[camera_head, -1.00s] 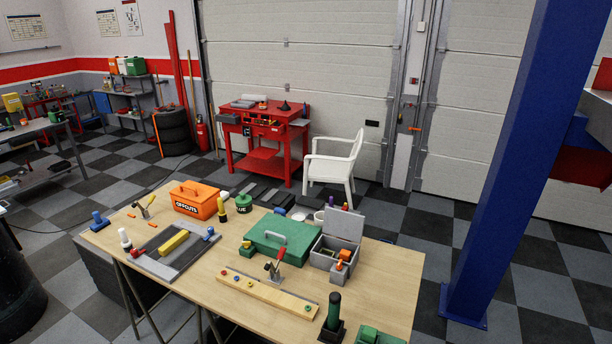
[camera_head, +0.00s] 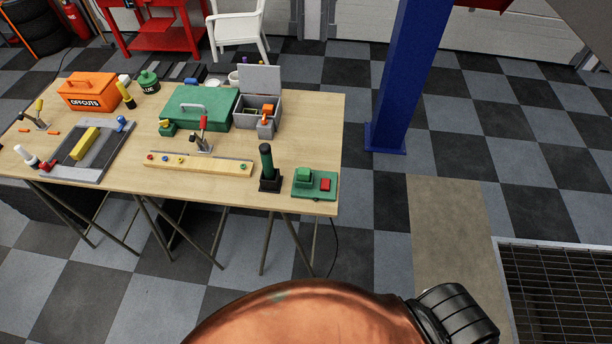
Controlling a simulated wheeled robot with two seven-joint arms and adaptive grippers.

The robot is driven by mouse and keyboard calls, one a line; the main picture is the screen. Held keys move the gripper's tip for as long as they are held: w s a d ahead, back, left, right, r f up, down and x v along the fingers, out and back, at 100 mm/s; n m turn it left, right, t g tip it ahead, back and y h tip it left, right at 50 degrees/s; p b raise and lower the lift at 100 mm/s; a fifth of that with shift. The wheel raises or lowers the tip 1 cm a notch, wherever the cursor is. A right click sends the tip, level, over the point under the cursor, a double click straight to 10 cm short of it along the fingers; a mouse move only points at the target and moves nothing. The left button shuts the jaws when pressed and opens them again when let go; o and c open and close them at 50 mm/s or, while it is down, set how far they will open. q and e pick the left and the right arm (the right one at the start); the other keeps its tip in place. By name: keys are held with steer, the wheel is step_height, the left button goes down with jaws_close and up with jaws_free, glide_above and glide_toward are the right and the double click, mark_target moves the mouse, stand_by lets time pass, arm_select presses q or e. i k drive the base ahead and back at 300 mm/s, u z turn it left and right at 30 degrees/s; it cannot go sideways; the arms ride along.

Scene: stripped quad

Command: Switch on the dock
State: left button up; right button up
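A green switch box (camera_head: 318,189) lies flat at the right front corner of the wooden workbench (camera_head: 225,183). It carries a raised green block (camera_head: 303,174) on its left and a red block (camera_head: 325,184) on its right. Left of it, a dark green cylinder (camera_head: 266,160) stands upright in a black holder (camera_head: 270,183). I cannot tell which of these is the dock. Whether anything is switched on does not show. Neither of my grippers is in view.
Checkered floor is free around the bench's right side.

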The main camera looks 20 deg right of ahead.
mark_target(325, 182)
steer(key=k, duration=0.5)
steer(key=u, duration=1.55)
steer(key=i, duration=1.05)
steer(key=z, duration=2.15)
